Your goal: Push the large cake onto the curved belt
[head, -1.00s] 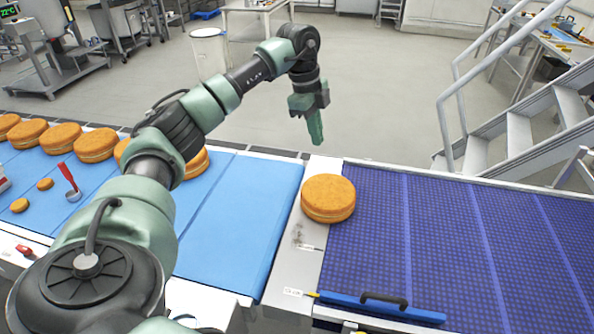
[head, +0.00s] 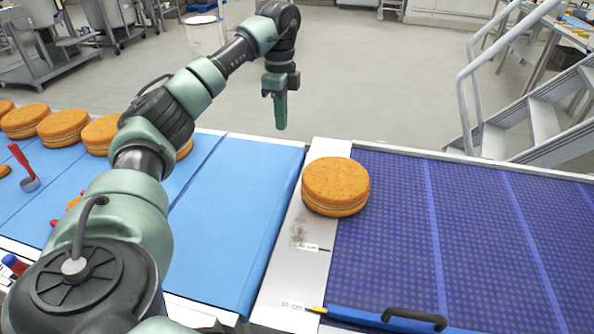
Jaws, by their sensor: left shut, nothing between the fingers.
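The large cake (head: 335,187), a round orange-brown layered cake, sits at the seam between the pale metal transfer plate (head: 297,262) and the dark blue textured belt (head: 390,237). Its left part is over the plate and its right part over the belt. My left gripper (head: 281,126) is shut and empty, pointing down, up and to the left of the cake in the head view and apart from it. My right gripper does not show.
Several similar cakes (head: 63,128) stand on the light blue belt (head: 245,185) at left, partly behind my left arm. A red-handled scoop (head: 30,183) lies there. A blue bar with a black handle (head: 413,319) lies at the belt's near edge. Metal stairs (head: 545,125) stand at the far right.

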